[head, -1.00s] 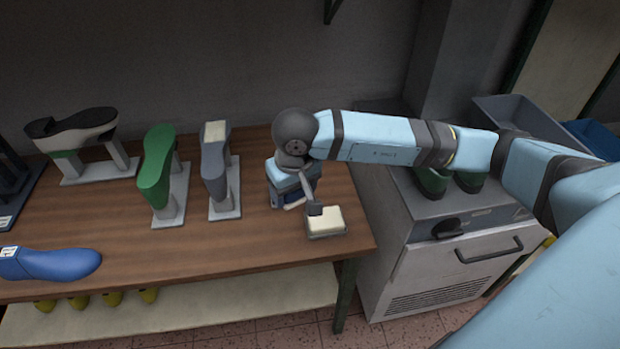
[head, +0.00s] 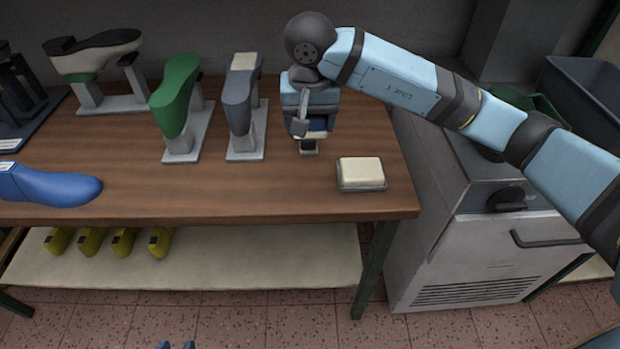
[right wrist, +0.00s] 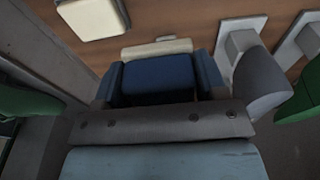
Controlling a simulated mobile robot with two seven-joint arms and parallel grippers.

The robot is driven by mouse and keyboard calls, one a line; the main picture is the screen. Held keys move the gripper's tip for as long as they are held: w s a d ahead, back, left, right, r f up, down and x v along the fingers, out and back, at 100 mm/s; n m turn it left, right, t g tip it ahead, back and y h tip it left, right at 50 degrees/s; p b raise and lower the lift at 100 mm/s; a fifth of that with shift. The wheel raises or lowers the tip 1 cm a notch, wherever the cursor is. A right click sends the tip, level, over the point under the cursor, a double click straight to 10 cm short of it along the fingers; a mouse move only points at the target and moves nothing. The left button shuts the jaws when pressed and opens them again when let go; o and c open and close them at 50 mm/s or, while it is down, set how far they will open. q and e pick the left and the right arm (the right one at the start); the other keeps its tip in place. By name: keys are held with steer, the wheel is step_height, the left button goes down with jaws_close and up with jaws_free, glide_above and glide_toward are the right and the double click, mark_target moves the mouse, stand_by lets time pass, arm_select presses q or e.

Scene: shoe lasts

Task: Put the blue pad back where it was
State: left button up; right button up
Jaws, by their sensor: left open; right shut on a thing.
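My right gripper (head: 309,128) is over the back right part of the wooden table, shut on the blue pad (head: 318,123). In the right wrist view the blue pad (right wrist: 155,80) lies between the fingers, with a cream strip (right wrist: 157,49) along its far edge. The arm and gripper hide most of the pad in the head view. I cannot tell whether it touches what is below. A cream pad (head: 360,171) sits in a shallow grey tray (head: 362,188) to the right, apart from the gripper. The tips of my left gripper (head: 176,345) show at the bottom edge, open.
A grey last (head: 238,100) on a stand is just left of my right gripper, then a green last (head: 176,95). A blue last (head: 48,186) lies at the left front. A grey cabinet (head: 490,260) stands to the right. The table's front middle is clear.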

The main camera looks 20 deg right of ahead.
mark_target(310, 182)
step_height(310, 182, down, 14)
steer(key=shift+f+b, duration=0.25)
steer(key=shift+b, duration=0.15)
steer(key=shift+f+b, duration=0.25)
steer(key=shift+b, duration=0.05)
steer(key=o, duration=0.9)
steer(key=shift+r, duration=0.1)
steer(key=shift+c, duration=0.2)
steer(key=shift+r, duration=0.1)
steer(key=shift+r+p, duration=0.3)
steer(key=shift+p, duration=0.1)
steer(key=r, duration=0.3)
steer(key=s+r, duration=0.1)
steer(key=r, duration=0.7)
steer(key=shift+s+a+r+p, duration=0.25)
steer(key=shift+p, duration=0.05)
